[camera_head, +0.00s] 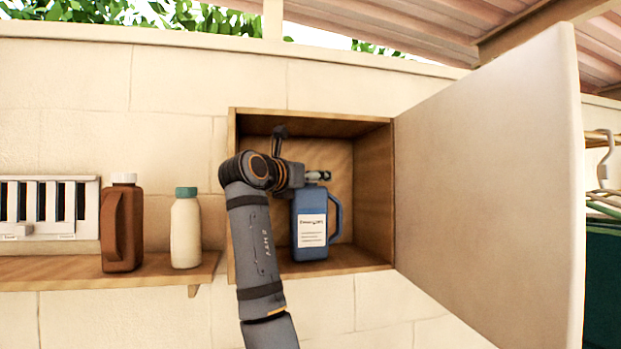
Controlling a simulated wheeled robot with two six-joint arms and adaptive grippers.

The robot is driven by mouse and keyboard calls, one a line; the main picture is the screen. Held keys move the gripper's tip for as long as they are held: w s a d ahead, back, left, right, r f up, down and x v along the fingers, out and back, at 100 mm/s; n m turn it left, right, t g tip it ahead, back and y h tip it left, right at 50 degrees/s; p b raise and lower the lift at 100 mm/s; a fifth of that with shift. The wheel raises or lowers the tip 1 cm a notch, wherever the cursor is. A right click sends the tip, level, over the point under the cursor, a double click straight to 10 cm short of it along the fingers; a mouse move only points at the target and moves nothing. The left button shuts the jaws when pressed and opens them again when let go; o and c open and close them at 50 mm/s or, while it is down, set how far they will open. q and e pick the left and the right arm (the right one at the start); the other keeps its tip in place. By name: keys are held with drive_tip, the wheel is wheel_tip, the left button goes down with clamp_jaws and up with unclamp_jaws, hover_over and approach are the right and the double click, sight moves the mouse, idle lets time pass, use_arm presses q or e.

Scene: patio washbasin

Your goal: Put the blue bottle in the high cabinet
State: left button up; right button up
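The blue bottle (310,222), a jug with a side handle and a white label, is upright inside the open high cabinet (375,190). Its base appears to rest on the cabinet floor. My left gripper (319,176) is at the top of the bottle, in front of or around its neck, and hides the cap. Its fingers are small and partly hidden, so I cannot tell whether they grip the bottle. My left arm rises in front of the cabinet's left side and covers part of its opening. My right gripper is not in view.
The cabinet door (490,190) stands wide open on the right. A wooden shelf (60,268) on the left holds a brown jug (122,225), a cream bottle with a green cap (186,230) and a white slatted object (45,212). Hangers (603,185) hang at the far right.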

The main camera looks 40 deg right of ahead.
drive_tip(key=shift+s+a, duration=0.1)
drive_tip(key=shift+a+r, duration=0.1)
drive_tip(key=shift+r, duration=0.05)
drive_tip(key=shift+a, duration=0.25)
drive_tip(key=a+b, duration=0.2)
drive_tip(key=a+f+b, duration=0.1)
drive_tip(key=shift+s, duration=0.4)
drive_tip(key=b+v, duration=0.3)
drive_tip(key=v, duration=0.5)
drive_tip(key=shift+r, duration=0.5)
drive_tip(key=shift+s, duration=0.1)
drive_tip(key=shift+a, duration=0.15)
